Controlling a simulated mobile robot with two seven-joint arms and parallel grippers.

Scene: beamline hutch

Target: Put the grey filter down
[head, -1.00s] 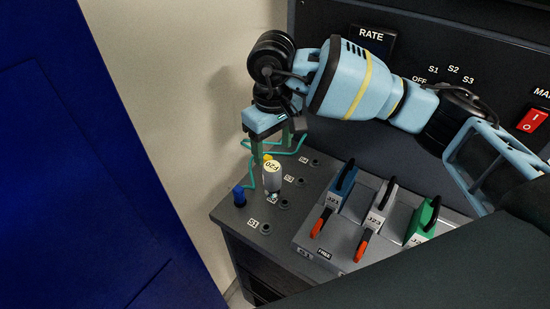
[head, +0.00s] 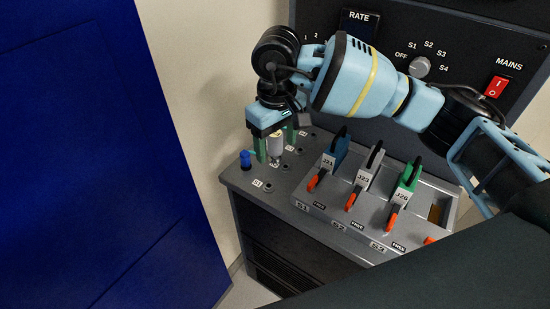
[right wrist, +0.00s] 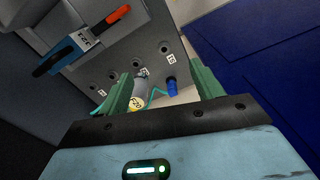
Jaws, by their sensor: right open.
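A grey block labelled J23 (head: 364,178) with a black handle sits in the sloping rack, between a blue block (head: 334,155) and a green block (head: 408,180). A separate grey cylinder (head: 276,148) stands on the panel beside the rack; its yellow top (right wrist: 137,103) shows in the right wrist view. My right gripper (head: 276,146) is open at the cylinder, far from the grey block. In the right wrist view, its fingers (right wrist: 165,70) are spread, with the cylinder close to the left finger. Whether they touch is unclear. My left gripper is out of view.
A blue plug (head: 245,160) stands in the panel near the wall, with a teal cable (right wrist: 157,92) by it. Orange levers (head: 352,201) line the rack front. The rack's right slot (head: 437,212) looks empty. A console with a red mains switch (head: 495,87) stands behind.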

